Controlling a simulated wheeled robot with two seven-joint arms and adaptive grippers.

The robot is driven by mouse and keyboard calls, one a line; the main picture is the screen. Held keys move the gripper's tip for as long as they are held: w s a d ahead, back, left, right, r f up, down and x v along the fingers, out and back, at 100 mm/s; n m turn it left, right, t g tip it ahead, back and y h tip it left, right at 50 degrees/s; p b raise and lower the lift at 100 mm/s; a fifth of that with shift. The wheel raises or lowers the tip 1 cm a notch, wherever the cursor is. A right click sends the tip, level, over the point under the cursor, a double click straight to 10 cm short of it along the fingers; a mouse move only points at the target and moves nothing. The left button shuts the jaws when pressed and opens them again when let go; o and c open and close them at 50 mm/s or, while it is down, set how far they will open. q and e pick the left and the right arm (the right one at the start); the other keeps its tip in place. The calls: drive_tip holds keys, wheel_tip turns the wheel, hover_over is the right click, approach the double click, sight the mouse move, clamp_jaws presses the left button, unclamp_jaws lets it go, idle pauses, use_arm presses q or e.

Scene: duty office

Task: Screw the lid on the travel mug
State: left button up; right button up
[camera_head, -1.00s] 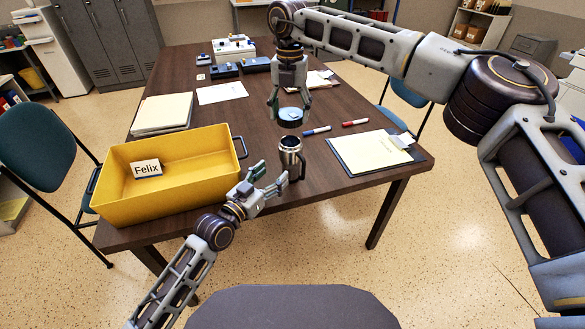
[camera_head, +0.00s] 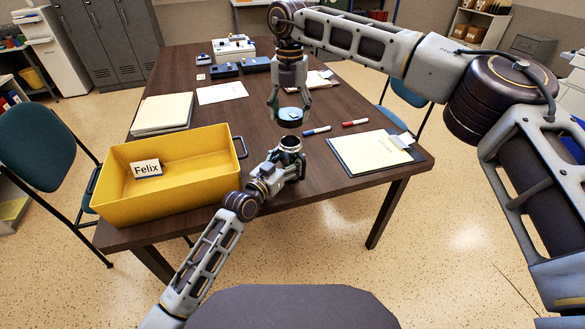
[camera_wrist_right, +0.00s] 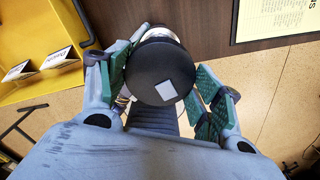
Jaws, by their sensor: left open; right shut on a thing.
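The travel mug (camera_head: 291,144) stands upright near the front edge of the table, its open metal rim showing and its lower body mostly hidden by my left gripper. My left gripper (camera_head: 287,164) is open, with its fingers about the mug's body; I cannot tell whether they touch it. The round dark lid (camera_head: 291,117) is held level just above the mug, apart from its rim, by my right gripper (camera_head: 290,108). In the right wrist view the lid (camera_wrist_right: 150,72) shows a white square on top, between the green finger pads of my right gripper (camera_wrist_right: 165,85).
A yellow bin (camera_head: 200,190) labelled Felix stands just left of the mug on the brown table (camera_head: 180,76). A blue marker (camera_head: 317,131), a red marker (camera_head: 355,122) and a clipboard (camera_head: 348,168) with yellow paper lie to the right. White papers lie farther back.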

use_arm(q)
drive_tip(key=shift+w+d, duration=0.15)
drive_tip(key=shift+w, duration=0.05)
drive_tip(key=c, duration=1.1)
use_arm(e)
drive_tip(key=shift+f, duration=2.5)
drive_tip(key=shift+f, duration=0.15)
drive_tip(key=shift+f, duration=0.75)
drive_tip(key=shift+f, duration=0.6)
use_arm(q)
clamp_jaws()
use_arm(e)
drive_tip(key=shift+m, duration=0.3)
